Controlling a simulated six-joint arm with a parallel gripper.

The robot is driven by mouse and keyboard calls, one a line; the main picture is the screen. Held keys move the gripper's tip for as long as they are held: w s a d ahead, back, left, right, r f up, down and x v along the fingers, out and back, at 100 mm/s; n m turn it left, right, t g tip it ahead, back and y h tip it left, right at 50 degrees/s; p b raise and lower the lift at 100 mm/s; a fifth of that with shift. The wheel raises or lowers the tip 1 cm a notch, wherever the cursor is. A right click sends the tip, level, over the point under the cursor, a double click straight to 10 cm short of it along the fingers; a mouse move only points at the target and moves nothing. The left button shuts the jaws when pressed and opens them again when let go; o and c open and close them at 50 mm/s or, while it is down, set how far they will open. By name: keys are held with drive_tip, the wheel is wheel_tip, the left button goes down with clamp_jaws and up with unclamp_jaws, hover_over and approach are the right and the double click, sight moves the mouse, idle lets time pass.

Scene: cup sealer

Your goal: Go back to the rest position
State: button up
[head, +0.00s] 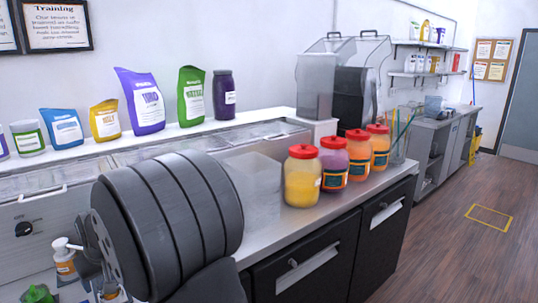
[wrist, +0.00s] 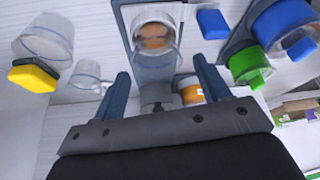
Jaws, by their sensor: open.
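My gripper (wrist: 161,68) is in the wrist view, with its two dark blue fingers spread wide apart. It is open, and nothing is held between the fingers. Beyond the fingers, in the middle, is a clear cup-like container (wrist: 155,65) with something orange showing in it. It looks apart from the fingers, but I cannot tell the distance. In the head view my gripper is not visible; a large dark rounded part of my arm fills the lower left and hides part of the counter.
The wrist view shows clear containers (wrist: 45,38) at left and blue-topped (wrist: 285,25) and green (wrist: 247,64) ones at right. In the head view, red-lidded jars (head: 302,178) line the counter, with pouches (head: 140,102) on the ledge behind. Open floor (head: 440,240) lies right.

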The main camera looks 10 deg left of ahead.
wheel_tip(320, 180, up, 2)
drive_tip(key=shift+r, duration=0.1)
drive_tip(key=w+d+r, duration=0.5)
drive_tip(key=d+r, duration=0.2)
drive_tip(key=d, duration=0.4)
drive_tip(key=a+r+n, duration=0.1)
drive_tip(key=a+r, duration=0.1)
drive_tip(key=a, duration=0.8)
drive_tip(key=a+r+n, duration=0.1)
drive_tip(key=a+r, duration=0.1)
drive_tip(key=a, duration=0.8)
drive_tip(key=s+a+n, duration=0.1)
drive_tip(key=s+a, duration=0.3)
drive_tip(key=a, duration=0.4)
drive_tip(key=s+a+n+g, duration=0.1)
drive_tip(key=s+a, duration=0.2)
drive_tip(key=a, duration=0.6)
drive_tip(key=shift+s+r+y, duration=0.3)
drive_tip(key=shift+s+r, duration=0.05)
